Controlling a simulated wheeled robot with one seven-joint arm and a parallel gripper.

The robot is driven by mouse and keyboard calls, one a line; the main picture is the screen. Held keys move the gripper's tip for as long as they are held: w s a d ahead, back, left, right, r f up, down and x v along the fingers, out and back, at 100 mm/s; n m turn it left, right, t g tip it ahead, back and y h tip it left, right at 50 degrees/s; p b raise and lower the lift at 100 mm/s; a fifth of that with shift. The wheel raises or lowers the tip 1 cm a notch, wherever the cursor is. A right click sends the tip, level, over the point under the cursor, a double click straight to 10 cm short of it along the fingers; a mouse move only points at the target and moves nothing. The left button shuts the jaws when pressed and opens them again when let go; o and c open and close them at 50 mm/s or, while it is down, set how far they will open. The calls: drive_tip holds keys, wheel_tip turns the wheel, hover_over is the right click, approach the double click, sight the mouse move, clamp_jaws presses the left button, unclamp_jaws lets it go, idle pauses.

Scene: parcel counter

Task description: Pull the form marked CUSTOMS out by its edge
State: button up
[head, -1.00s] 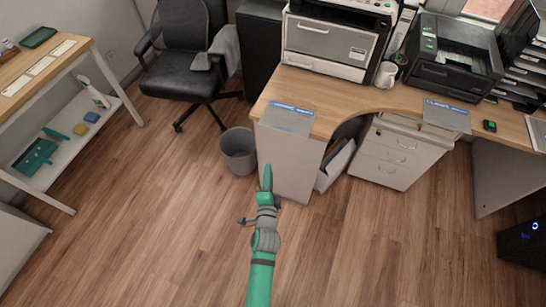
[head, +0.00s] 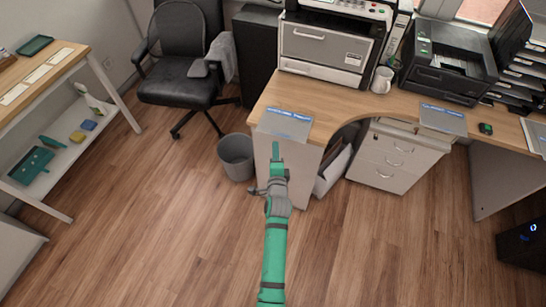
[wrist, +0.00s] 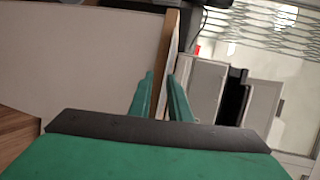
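A grey-white form with a blue header (head: 285,123) lies at the left front corner of the wooden desk (head: 330,93), partly over its edge. A similar form (head: 442,119) overhangs the edge further right. The header words are too small for me to read surely. My gripper (head: 276,150) is just in front of the desk's left end, below the left form in the picture.
A waste bin (head: 236,156) stands left of the desk's end panel. A printer (head: 325,45), a white mug (head: 382,79) and a black printer (head: 448,62) stand on the desk. Another sheet (head: 536,134) lies at the far right. The floor before the desk is clear.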

sight(280, 136)
drive_tip(key=shift+w+d, duration=0.3)
drive_tip(key=shift+w, duration=0.75)
drive_tip(key=shift+w+d, duration=0.35)
drive_tip(key=shift+w, duration=0.65)
drive_tip(key=shift+w+d, duration=0.3)
drive_tip(key=shift+w, duration=0.75)
drive_tip(key=shift+a, duration=0.1)
clamp_jaws()
drive_tip(key=shift+s, duration=0.1)
